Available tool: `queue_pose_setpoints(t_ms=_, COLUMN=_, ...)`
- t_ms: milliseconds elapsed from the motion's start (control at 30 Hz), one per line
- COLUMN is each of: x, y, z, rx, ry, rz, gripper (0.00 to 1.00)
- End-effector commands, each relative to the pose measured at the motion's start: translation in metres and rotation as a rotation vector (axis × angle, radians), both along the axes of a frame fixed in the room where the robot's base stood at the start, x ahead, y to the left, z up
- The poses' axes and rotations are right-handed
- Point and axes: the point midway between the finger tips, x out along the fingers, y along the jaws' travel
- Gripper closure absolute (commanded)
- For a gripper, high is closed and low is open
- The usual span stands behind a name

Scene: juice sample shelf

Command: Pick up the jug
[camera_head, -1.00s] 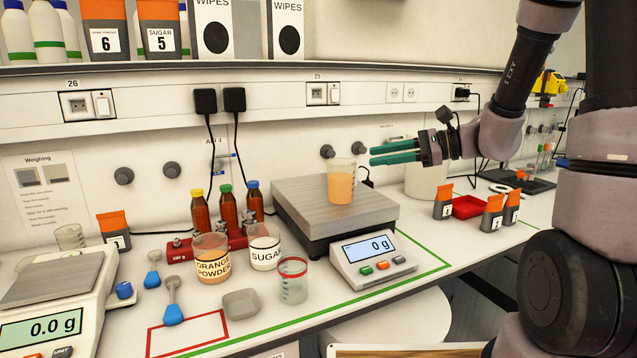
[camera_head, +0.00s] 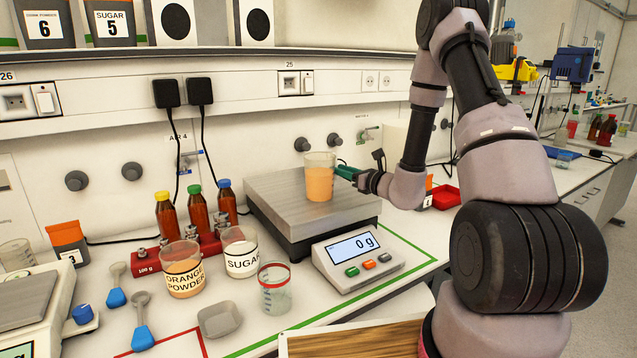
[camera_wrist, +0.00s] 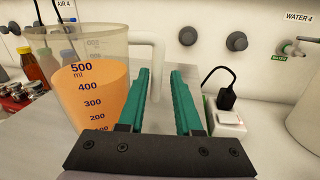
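The jug (camera_head: 319,183) is a clear measuring jug of orange liquid, standing upright on the steel plate of the large scale (camera_head: 352,211). In the wrist view the jug (camera_wrist: 96,98) is at the left, with a scale up to 500 ml, and its pale handle (camera_wrist: 158,62) points right. My gripper (camera_head: 346,171) is at the jug's right side. In the wrist view the green fingers of my gripper (camera_wrist: 161,84) are apart, one on each side of the handle in the picture. Whether either finger touches it cannot be told.
A black plug with a cable (camera_wrist: 227,97) is right of the fingers. A red tray (camera_head: 446,196) lies behind my arm.

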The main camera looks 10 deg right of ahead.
Motion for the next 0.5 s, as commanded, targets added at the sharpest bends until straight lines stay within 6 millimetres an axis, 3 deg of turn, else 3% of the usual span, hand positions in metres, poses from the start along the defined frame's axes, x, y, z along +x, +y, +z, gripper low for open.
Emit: queue_pose_setpoints(t_ms=500, x=0.045, y=0.034, z=0.004, rx=0.0, ry=0.0, rz=0.003, gripper=0.67)
